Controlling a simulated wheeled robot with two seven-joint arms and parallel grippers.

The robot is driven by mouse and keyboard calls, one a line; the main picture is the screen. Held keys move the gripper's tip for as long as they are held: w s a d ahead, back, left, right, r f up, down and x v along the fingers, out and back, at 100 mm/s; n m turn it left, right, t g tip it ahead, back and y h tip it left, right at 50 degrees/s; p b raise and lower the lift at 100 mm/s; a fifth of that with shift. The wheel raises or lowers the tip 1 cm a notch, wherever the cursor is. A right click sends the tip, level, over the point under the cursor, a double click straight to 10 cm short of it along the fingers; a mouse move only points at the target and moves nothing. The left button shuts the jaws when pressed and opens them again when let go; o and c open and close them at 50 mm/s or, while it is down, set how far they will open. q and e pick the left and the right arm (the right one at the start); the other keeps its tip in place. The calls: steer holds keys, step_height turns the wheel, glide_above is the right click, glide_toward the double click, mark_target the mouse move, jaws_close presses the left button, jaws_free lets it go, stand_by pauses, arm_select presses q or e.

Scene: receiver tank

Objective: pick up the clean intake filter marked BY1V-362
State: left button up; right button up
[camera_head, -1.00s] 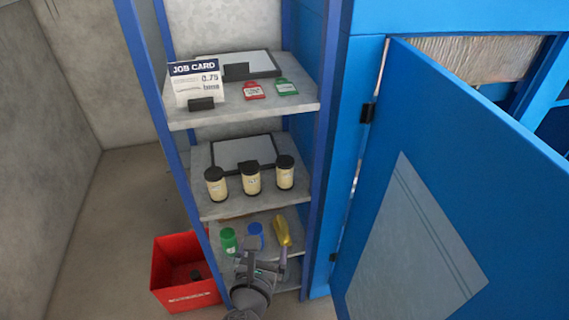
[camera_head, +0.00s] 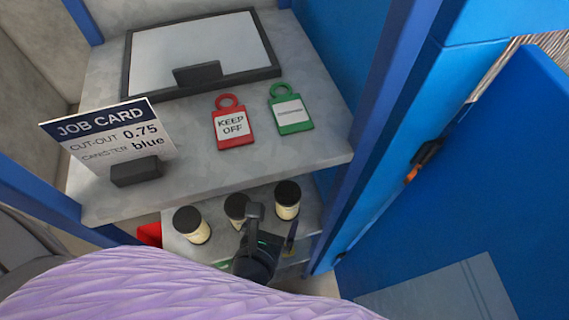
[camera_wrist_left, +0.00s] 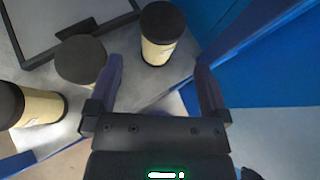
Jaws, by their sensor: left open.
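Three cream filters with black caps stand upright on the middle shelf: the left one (camera_head: 192,228), the middle one (camera_head: 236,211) and the right one (camera_head: 287,208). No marking on them is legible, so I cannot tell which is BY1V-362. The left wrist view shows the right filter (camera_wrist_left: 157,50) just beyond and between the finger lines, the middle filter (camera_wrist_left: 82,64) left of the fingers, and the left filter (camera_wrist_left: 38,108) at the edge. My left gripper (camera_head: 273,225) is open and empty in front of the shelf; its fingers (camera_wrist_left: 159,80) point towards the right filter. My right gripper is not in view.
The upper shelf (camera_head: 210,185) overhangs the filters and holds a job card (camera_head: 110,135), a red KEEP OFF tag (camera_head: 231,128), a green tag (camera_head: 290,112) and a framed panel (camera_head: 200,55). A blue post (camera_head: 375,140) and an open blue door (camera_head: 480,190) stand right.

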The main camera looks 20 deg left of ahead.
mark_target(286, 195)
arm_select(q)
steer(key=b+x, duration=0.1)
steer(key=x, duration=0.8)
steer(key=shift+w+d+b, duration=0.15)
steer(key=shift+w+b, duration=0.25)
steer(key=shift+w, duration=0.05)
steer(key=shift+r, duration=0.1)
steer(key=c, duration=1.1)
